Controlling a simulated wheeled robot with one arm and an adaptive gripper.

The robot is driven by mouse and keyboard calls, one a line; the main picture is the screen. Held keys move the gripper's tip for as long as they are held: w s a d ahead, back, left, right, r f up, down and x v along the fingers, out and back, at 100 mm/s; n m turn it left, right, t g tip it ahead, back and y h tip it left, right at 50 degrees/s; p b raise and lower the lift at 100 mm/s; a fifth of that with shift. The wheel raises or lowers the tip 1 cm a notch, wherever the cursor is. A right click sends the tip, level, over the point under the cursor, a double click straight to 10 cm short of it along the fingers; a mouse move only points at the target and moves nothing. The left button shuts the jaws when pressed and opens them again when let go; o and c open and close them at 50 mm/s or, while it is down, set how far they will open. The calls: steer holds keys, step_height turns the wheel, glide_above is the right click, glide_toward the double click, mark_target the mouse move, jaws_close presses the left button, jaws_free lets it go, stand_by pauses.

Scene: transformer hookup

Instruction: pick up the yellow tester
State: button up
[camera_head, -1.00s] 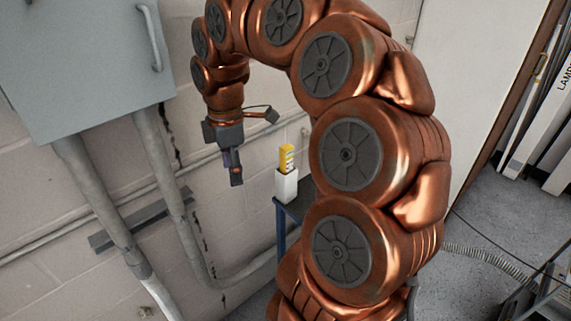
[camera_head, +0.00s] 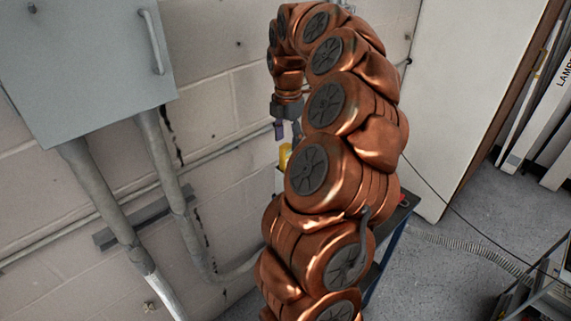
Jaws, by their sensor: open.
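The yellow tester (camera_head: 284,156) shows only in part, upright at the left edge of my arm. A small strip of the white holder (camera_head: 279,181) shows under it; the rest is hidden by my arm. My gripper (camera_head: 288,133) points down just above the tester, with its fingers apart. My arm covers part of the fingers. I cannot tell how far above the tester the fingertips are, or whether they touch it.
A grey wall cabinet (camera_head: 85,70) with conduits (camera_head: 100,205) below it is at the left. A blue-legged table (camera_head: 387,250) stands behind my arm, mostly hidden. A white door (camera_head: 470,90) and open grey floor (camera_head: 450,225) are at the right.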

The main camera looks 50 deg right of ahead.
steer(key=shift+w+a+f+p, duration=0.15)
steer(key=shift+f+p, duration=0.45)
steer(key=shift+f, duration=0.75)
steer(key=shift+s+a+f+p, duration=0.1)
steer(key=shift+f+p, duration=0.45)
steer(key=shift+f, duration=0.8)
jaws_close()
